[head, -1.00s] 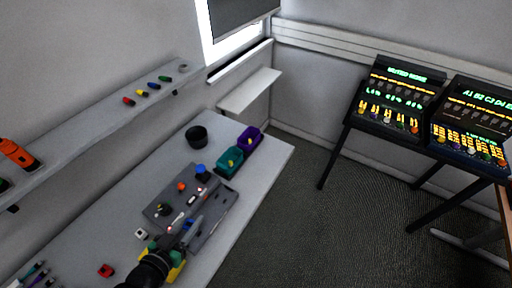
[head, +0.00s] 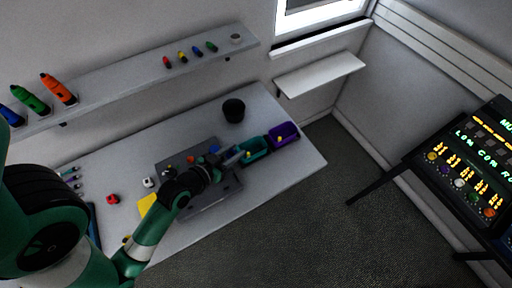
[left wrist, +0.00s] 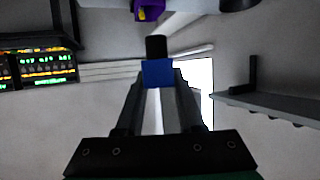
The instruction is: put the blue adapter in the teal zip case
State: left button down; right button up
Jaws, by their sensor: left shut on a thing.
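My left gripper (head: 232,156) is at the left edge of the teal zip case (head: 257,146) in the head view and overlaps it there. In the left wrist view the left gripper (left wrist: 158,88) is shut on the blue adapter (left wrist: 157,74), a blue block with a black end. The adapter cannot be made out clearly in the head view. The teal case stands at the right part of the table, with a small yellow piece on it. My right gripper is not in view.
A purple case (head: 286,132) stands right beside the teal one, and it shows in the left wrist view (left wrist: 150,10). A black cup (head: 234,110) stands behind. A grey board (head: 215,195) with small parts, including a blue one (head: 214,149), lies under my arm.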

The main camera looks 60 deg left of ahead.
pick_arm(q)
jog(key=a+b+x, duration=0.1)
jog(key=x, duration=0.7)
jog(key=b, duration=0.2)
send_over(256, 150)
jog(key=s, duration=0.1)
jog(key=f, duration=0.5)
jog(key=shift+d, duration=0.25)
jog(key=shift+w+a+f, duration=0.15)
jog(key=shift+w+f, duration=0.1)
jog(key=f, duration=0.2)
jog(key=f+b, duration=0.1)
jog(key=shift+w+a+f, duration=0.1)
jog(key=shift+w+a, duration=0.05)
jog(key=shift+w, duration=0.1)
jog(key=shift+f, duration=0.3)
jog(key=shift+r, duration=0.1)
